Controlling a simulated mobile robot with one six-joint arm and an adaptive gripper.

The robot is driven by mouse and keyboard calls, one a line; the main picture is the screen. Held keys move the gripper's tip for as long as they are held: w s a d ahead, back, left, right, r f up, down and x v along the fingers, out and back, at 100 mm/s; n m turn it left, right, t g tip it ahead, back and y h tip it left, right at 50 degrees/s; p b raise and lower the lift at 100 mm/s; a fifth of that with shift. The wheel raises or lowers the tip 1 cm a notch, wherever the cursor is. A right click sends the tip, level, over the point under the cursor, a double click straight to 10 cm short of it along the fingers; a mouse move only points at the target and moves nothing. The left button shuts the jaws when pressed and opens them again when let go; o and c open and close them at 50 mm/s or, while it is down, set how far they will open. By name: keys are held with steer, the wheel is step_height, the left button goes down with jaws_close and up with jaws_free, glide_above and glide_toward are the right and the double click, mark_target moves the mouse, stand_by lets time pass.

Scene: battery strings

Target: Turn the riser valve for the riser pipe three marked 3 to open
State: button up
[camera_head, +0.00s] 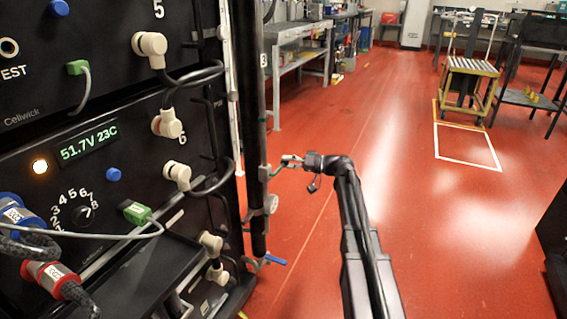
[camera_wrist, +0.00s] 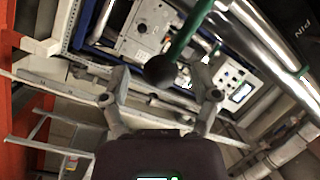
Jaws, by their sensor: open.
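The riser pipe (camera_head: 250,120) is a dark upright pipe at the right edge of the battery rack, with a "3" mark near its upper part. A small green lever (camera_head: 277,170) stands out from its side at mid height. In the wrist view the green lever (camera_wrist: 188,35) ends in a dark ball knob (camera_wrist: 160,69). My gripper (camera_head: 284,162) is beside the pipe at the lever. Its two fingers (camera_wrist: 163,92) are spread, with the knob showing between them. Whether they touch it I cannot tell.
A blue lever (camera_head: 275,259) sits low by the pipe, below a round grey fitting (camera_head: 270,204). The black battery rack (camera_head: 100,100) with plugs and cables fills the left. Red floor to the right is clear up to a yellow trolley (camera_head: 470,68) and benches.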

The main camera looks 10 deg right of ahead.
steer(key=shift+w+a, duration=0.15)
steer(key=shift+a, duration=0.3)
jaws_close()
steer(key=shift+a, duration=0.15)
steer(key=shift+a+r, duration=0.1)
